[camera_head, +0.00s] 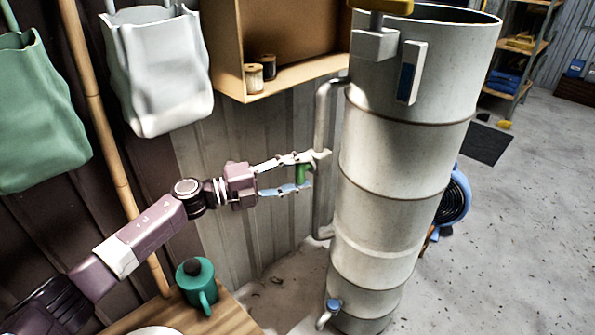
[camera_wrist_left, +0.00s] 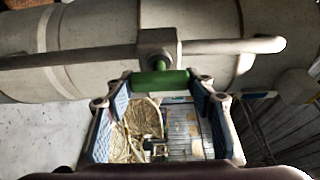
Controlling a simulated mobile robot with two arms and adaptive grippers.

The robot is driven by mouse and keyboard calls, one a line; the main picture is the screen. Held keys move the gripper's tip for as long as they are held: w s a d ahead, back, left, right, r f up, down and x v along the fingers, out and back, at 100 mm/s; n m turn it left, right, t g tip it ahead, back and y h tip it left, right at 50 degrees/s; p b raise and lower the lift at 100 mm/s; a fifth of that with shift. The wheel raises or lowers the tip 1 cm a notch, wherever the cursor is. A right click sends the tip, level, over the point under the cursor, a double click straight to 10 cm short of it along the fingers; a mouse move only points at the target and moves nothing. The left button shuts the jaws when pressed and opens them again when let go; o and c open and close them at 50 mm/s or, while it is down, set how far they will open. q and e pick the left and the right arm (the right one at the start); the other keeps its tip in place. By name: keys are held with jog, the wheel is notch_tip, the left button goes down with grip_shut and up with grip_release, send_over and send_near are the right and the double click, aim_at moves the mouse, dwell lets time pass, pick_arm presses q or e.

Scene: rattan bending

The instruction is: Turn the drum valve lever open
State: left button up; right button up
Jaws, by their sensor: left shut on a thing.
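The tall pale drum (camera_head: 390,160) stands upright right of centre, with a grey side pipe (camera_head: 322,115) on its left side. The green valve lever (camera_head: 301,174) is at this pipe, between the fingers of my left gripper (camera_head: 308,171). In the left wrist view the green lever (camera_wrist_left: 160,79) lies across between the two fingertips, below the valve body (camera_wrist_left: 158,45) on the pipe (camera_wrist_left: 225,46). My left gripper is shut on the lever. My right gripper is in neither view.
A teal jug (camera_head: 197,285) stands on a wooden table (camera_head: 215,320) at the lower left. A cardboard-coloured shelf box (camera_head: 290,40) hangs behind, and white (camera_head: 157,70) and green bags (camera_head: 38,115) hang left. A blue round device (camera_head: 456,198) is behind the drum. Open floor (camera_head: 520,230) lies right.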

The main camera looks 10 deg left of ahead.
pick_arm(q)
jog(key=shift+w+a+r, duration=0.25)
jog(key=shift+a+r, duration=0.05)
jog(key=shift+a, duration=0.05)
jog(key=o, duration=1)
jog(key=shift+o, duration=0.8)
jog(key=shift+f, duration=0.1)
jog(key=shift+d+f, duration=0.1)
jog(key=shift+s, duration=0.1)
jog(key=v, duration=1.2)
jog(key=shift+s+a, duration=0.15)
jog(key=shift+a, duration=0.1)
